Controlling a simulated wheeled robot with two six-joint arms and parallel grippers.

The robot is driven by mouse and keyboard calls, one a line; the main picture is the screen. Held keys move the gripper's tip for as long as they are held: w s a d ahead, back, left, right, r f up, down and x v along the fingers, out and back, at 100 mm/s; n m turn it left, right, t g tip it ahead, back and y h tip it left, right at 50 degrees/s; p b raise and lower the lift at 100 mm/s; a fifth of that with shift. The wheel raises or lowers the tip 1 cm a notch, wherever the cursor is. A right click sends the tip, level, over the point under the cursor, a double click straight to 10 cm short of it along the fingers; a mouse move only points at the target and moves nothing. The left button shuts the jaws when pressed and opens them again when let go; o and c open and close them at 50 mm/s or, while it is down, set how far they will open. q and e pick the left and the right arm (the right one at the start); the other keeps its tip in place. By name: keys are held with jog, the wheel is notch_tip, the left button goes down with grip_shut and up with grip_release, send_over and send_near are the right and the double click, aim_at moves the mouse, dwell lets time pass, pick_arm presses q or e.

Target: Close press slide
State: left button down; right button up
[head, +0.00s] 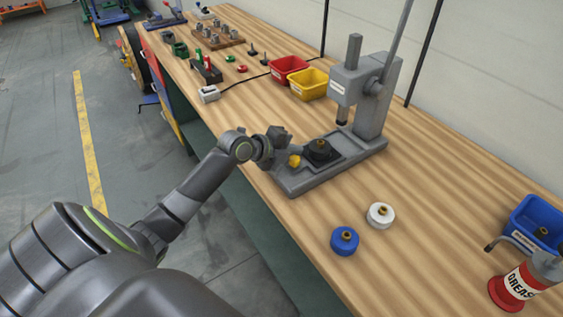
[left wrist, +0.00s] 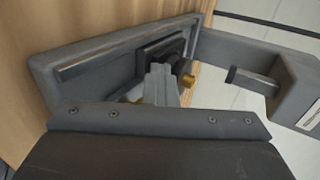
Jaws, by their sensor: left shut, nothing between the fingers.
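The grey press (head: 372,100) stands on the bench, with its long base reaching toward the bench's front edge. The press slide (head: 321,151) is a dark block on the base, out in front of the ram (head: 342,112) rather than under it. A yellow knob (head: 294,161) sits at its front end. My left gripper (head: 283,137) is shut and empty, just behind and above the knob. In the left wrist view the shut fingers (left wrist: 160,82) overlap the dark slide (left wrist: 158,48), with brass-coloured parts on both sides; contact cannot be told. My right gripper is out of view.
A blue round part (head: 344,241) and a white one (head: 380,215) lie right of the press base. Red (head: 288,68) and yellow (head: 308,84) bins stand behind it. A grease can (head: 515,288) and blue bin (head: 537,222) are at far right. Bench is clear between.

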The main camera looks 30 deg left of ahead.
aim_at(313, 141)
pick_arm(q)
jog(key=w+b, duration=0.1)
jog(key=w+d, duration=0.1)
jog(key=w, duration=0.1)
jog(key=w+d+b, duration=0.1)
jog(key=shift+w+f+b, duration=0.25)
jog(key=shift+f+b, duration=0.05)
jog(key=shift+b, duration=0.05)
jog(key=shift+w+d+r+b, duration=0.1)
jog(key=shift+w+d+b, duration=0.1)
jog(key=shift+w, duration=0.25)
jog(key=shift+w+d+r+b, duration=0.1)
jog(key=shift+w+b, duration=0.1)
jog(key=shift+w, duration=0.2)
jog(key=shift+r, duration=0.1)
jog(key=shift+s, duration=0.15)
